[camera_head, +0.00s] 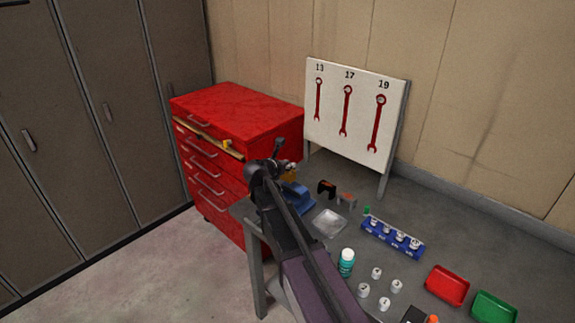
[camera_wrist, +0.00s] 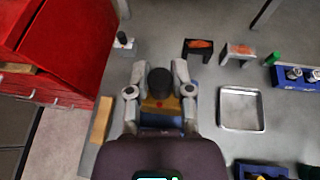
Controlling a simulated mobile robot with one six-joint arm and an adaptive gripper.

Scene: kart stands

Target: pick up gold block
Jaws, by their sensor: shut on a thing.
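My gripper (camera_wrist: 159,80) is over the grey table, its two grey fingers closed in from both sides on a gold block (camera_wrist: 152,105). The block has a small red dot and is partly covered by the fingers and a dark round knob (camera_wrist: 160,80); I cannot tell whether the knob is part of it. A blue thing (camera_wrist: 160,120) shows just below the block. In the head view my gripper (camera_head: 289,166) is at the table's far left, and the arm hides much of that spot. Whether the block is clear of the surface is hard to tell.
A red drawer cabinet (camera_head: 235,108) stands close at left. A tan bar (camera_wrist: 101,120) lies left of my gripper. Right are a metal tray (camera_wrist: 241,109), dark and grey holders, a blue rack (camera_head: 392,238), a teal bottle (camera_head: 346,263) and red and green bins. A wrench board (camera_head: 352,115) stands behind.

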